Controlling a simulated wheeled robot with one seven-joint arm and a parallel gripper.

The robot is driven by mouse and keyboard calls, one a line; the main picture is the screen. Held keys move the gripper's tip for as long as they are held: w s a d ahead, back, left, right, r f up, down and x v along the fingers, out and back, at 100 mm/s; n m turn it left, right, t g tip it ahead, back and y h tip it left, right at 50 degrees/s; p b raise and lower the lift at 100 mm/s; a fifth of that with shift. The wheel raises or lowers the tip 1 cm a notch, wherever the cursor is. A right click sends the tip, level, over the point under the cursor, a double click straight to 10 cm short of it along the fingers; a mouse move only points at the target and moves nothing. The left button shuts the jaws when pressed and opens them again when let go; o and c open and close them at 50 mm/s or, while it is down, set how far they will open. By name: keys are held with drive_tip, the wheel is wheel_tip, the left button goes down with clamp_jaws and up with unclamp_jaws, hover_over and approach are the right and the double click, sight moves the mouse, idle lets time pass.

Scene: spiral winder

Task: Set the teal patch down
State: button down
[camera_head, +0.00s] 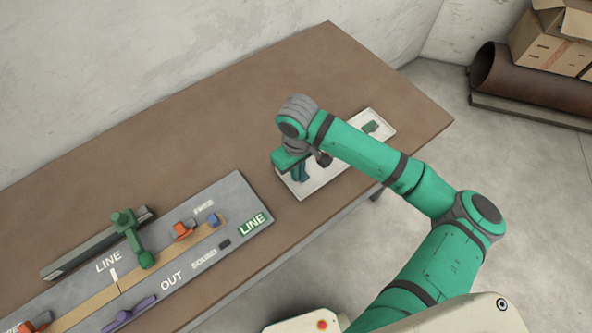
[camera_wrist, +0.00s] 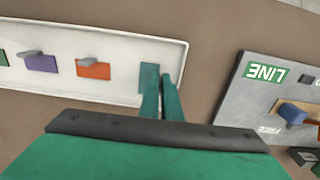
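My gripper (camera_head: 299,178) points down over the near-left end of the white tray (camera_head: 318,181). In the wrist view its two green fingers (camera_wrist: 162,78) stand close together, with only a narrow gap. The teal patch (camera_wrist: 147,85) shows flat beside and behind the left finger, at the right end of the tray (camera_wrist: 120,40). The fingers appear closed on its tab, which they hide. The patch lies in front of the tray floor; whether it touches the floor I cannot tell.
An orange patch (camera_wrist: 92,69) and a purple patch (camera_wrist: 40,63) lie in the tray. A green patch (camera_head: 370,127) is at the tray's far end. The grey board (camera_head: 250,200) with LINE and OUT markings stands left of the tray; bare brown table (camera_head: 215,130) lies behind.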

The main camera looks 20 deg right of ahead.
drive_tip(key=shift+s+d+f, duration=0.1)
drive_tip(key=shift+s+d, duration=0.05)
drive_tip(key=shift+d, duration=0.15)
drive_tip(key=c, duration=2)
unclamp_jaws()
